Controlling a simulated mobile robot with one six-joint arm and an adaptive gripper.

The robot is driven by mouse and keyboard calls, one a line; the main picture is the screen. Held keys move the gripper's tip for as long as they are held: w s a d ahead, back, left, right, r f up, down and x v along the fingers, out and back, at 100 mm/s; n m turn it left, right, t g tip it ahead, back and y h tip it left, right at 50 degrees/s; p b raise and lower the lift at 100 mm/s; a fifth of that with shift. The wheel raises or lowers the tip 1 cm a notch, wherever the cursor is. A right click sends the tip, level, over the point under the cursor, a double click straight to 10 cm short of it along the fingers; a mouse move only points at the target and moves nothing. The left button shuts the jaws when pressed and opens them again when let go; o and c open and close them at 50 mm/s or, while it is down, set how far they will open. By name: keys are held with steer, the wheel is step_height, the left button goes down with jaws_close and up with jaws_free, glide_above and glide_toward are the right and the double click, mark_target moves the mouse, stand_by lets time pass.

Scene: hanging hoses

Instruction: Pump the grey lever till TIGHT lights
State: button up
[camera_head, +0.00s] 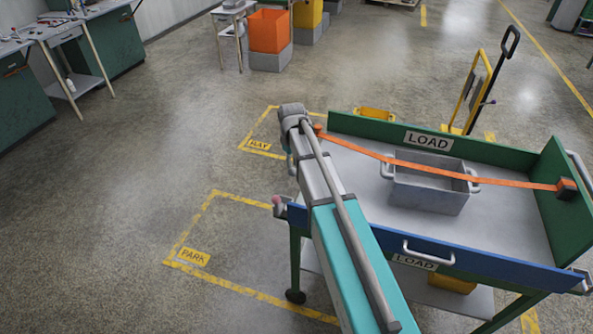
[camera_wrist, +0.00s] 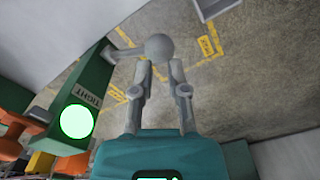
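The grey lever, with a round knob (camera_wrist: 160,47), shows at the top centre of the wrist view. My gripper (camera_wrist: 159,70) has a finger at each side of the knob, and both fingertips appear to touch it. The TIGHT label (camera_wrist: 87,95) is on a green post in the wrist view. The round lamp (camera_wrist: 76,121) below it glows bright green. An orange strap (camera_head: 430,170) runs straight across the cart (camera_head: 340,165) and over a grey crate (camera_head: 430,200).
The cart has green walls and a blue front edge with a handle (camera_head: 430,257). A yellow pallet jack (camera_head: 480,90) stands behind it. Green workbenches (camera_head: 105,45) are at the far left.

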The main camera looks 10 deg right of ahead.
steer(key=shift+r+p, duration=2.4)
steer(key=shift+r, duration=0.1)
steer(key=s+d+m, duration=0.2)
steer(key=s+m, duration=0.4)
steer(key=s, duration=1.5)
steer(key=shift+s+d, duration=0.25)
steer(key=shift+d, duration=0.1)
steer(key=shift+s, duration=0.1)
